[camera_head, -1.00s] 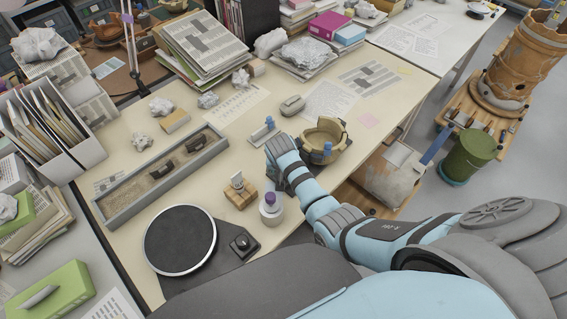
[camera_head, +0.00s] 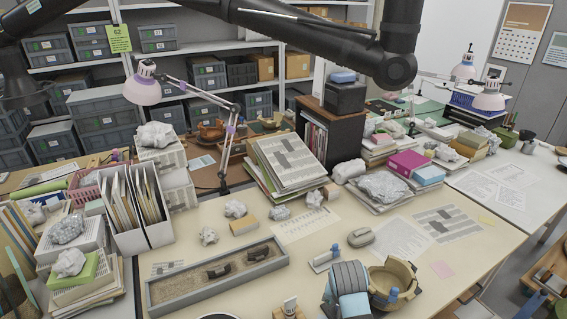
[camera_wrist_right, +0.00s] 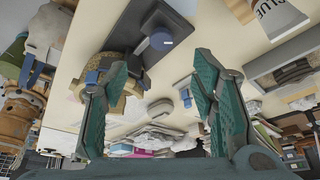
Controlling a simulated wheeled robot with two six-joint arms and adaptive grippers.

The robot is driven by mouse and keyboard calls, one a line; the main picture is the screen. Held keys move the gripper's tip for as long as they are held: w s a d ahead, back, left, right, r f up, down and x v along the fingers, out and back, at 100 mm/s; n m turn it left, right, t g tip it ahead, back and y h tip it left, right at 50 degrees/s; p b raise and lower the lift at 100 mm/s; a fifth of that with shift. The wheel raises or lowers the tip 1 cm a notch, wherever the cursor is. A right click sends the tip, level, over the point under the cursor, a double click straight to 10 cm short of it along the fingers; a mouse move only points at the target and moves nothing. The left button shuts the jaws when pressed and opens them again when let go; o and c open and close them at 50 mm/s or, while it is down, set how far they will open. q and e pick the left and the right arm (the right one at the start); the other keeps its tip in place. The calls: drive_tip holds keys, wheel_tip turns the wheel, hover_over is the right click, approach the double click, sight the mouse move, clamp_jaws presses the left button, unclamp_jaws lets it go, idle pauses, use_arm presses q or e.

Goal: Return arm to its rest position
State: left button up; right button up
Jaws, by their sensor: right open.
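The gripper's fingers cannot be made out there. In the right wrist view my right gripper (camera_wrist_right: 160,68) is open, its two green-padded fingers apart with nothing held between them. The pot (camera_wrist_right: 103,75) with blue clips shows partly behind the left finger in that view. My left gripper is in neither current view.
A grey sand tray (camera_head: 216,272) holding dark sherds lies left of the arm. Papers (camera_head: 400,238), a stack of sheets (camera_head: 288,163) and a file box (camera_head: 140,215) occupy the table. A dark boom (camera_head: 300,35) crosses the top. In the wrist view, a glue tube (camera_wrist_right: 280,15) shows.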

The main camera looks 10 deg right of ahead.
drive_tip(key=s+d+f+n+y, duration=0.1)
drive_tip(key=s+n, duration=0.3)
drive_tip(key=s, duration=0.9)
drive_tip(key=s+d+f+n+y, duration=0.1)
drive_tip(key=s+d+n, duration=0.15)
drive_tip(key=s, duration=1.05)
wheel_tip(320, 180, down, 20)
drive_tip(key=d+r+g+b, duration=0.1)
drive_tip(key=g, duration=0.1)
drive_tip(key=s+f+b, duration=0.1)
drive_tip(key=s+f, duration=1.3)
drive_tip(key=f, duration=0.1)
drive_tip(key=shift+s+d+f+g+b, duration=0.3)
drive_tip(key=shift+s+d+g+b, duration=0.05)
drive_tip(key=shift+d+g, duration=0.05)
